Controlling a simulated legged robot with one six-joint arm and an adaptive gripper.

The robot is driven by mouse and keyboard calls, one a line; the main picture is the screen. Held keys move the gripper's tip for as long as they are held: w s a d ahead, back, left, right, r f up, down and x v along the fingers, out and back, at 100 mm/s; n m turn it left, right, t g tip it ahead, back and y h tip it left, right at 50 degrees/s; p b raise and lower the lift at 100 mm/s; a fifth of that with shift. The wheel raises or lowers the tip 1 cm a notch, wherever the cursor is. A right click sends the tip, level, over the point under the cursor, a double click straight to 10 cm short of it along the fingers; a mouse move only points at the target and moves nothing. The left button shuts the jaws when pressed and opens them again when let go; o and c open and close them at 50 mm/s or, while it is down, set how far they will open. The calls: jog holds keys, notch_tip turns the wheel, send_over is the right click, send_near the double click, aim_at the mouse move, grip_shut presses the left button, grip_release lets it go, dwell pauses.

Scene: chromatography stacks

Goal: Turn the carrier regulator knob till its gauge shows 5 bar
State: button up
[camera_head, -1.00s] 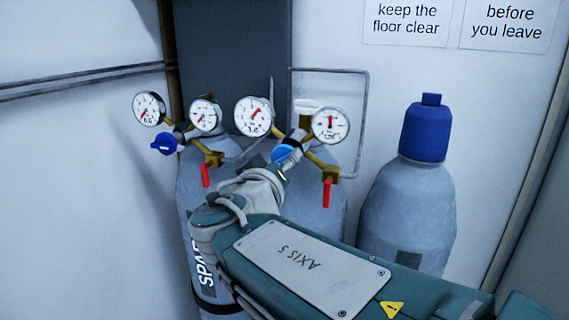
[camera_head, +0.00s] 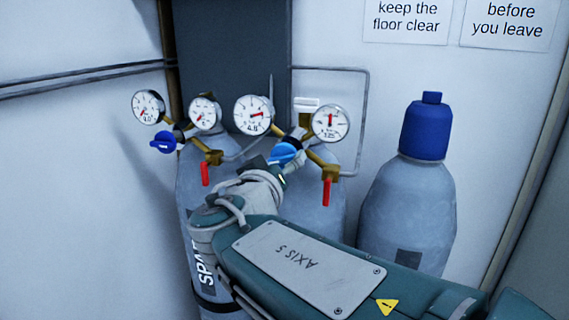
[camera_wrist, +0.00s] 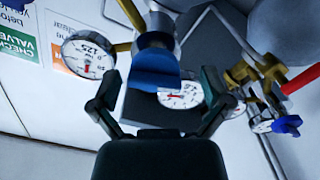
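The right regulator's blue knob (camera_head: 286,153) sits below its two round gauges. The wrist view shows this knob (camera_wrist: 153,70) between the fingers of my gripper (camera_wrist: 160,73). The fingers are spread, with a visible gap on each side of the knob. The regulator's left gauge (camera_head: 253,115) reads about 4.8, its needle pointing right. This gauge (camera_wrist: 180,95) is partly hidden behind the knob in the wrist view. The right gauge (camera_head: 330,123) reads about 125. In the head view my wrist hides most of the gripper.
The left regulator has its own blue knob (camera_head: 164,142) and two gauges, above a cylinder lettered "SPA". Red levers hang from the left (camera_head: 205,173) and right (camera_head: 327,192) regulators. A blue-capped cylinder (camera_head: 410,205) stands at right. A pipe (camera_head: 367,110) runs along the wall.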

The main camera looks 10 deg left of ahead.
jog(key=shift+r, duration=0.15)
jog(key=s+a, duration=0.1)
jog(key=s, duration=1.1)
jog(key=w+m, duration=0.1)
jog(key=w, duration=0.3)
jog(key=w+m, duration=0.1)
jog(key=w, duration=0.3)
jog(key=w+d, duration=0.1)
jog(key=w, duration=0.3)
jog(key=shift+r+m, duration=0.15)
jog(key=shift+m, duration=0.25)
jog(key=shift+s, duration=0.1)
jog(key=c, duration=1.1)
